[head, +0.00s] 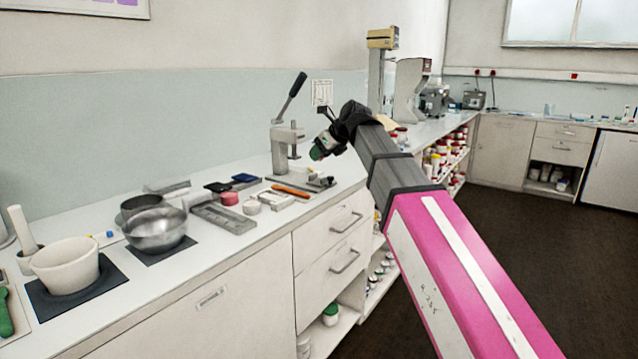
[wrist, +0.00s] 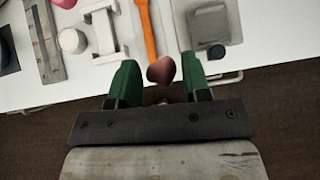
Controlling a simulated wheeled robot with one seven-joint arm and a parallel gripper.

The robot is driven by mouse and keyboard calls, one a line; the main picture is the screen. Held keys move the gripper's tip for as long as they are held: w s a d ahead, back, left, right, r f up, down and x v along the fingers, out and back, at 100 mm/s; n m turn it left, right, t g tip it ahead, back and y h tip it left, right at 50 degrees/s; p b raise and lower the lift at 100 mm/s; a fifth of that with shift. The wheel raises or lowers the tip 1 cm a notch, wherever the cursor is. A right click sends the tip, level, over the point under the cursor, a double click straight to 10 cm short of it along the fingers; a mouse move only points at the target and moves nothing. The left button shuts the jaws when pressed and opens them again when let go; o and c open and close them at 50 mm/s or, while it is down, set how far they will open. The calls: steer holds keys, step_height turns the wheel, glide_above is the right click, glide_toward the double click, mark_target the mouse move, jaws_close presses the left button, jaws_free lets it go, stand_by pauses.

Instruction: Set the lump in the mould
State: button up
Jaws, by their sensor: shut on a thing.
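My gripper (wrist: 161,80) has green fingers. Between them is a rounded reddish-brown lump (wrist: 160,70), held over the counter's front edge. In the head view my gripper (head: 318,152) is in the air by the lever press, and the lump cannot be made out there. I cannot tell for sure which thing is the mould. A long grey metal block with a marked top (head: 222,217) lies on the counter, and it also shows at the left of the wrist view (wrist: 43,40). A grey plate (wrist: 207,25) with a dark knob lies right of the lump in the wrist view.
A lever press (head: 284,145) stands at the back. An orange spatula (head: 290,191) lies in front of it, beside a white frame (wrist: 104,32) and a white pot (wrist: 72,41). Left are a steel bowl (head: 156,231) and a white mortar (head: 66,266). Dark floor lies beyond the counter edge.

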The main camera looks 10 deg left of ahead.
steer(key=a, duration=0.3)
glide_above(314, 179)
steer(key=s+d, duration=0.1)
steer(key=d, duration=0.2)
steer(key=shift+n+g, duration=0.3)
steer(key=shift+n, duration=0.1)
steer(key=f, duration=0.6)
steer(key=shift+s+a, duration=0.2)
steer(key=shift+w+f, duration=0.1)
steer(key=shift+f, duration=2.05)
steer(key=shift+f, duration=0.15)
steer(key=o, duration=1)
steer(key=shift+c, duration=0.2)
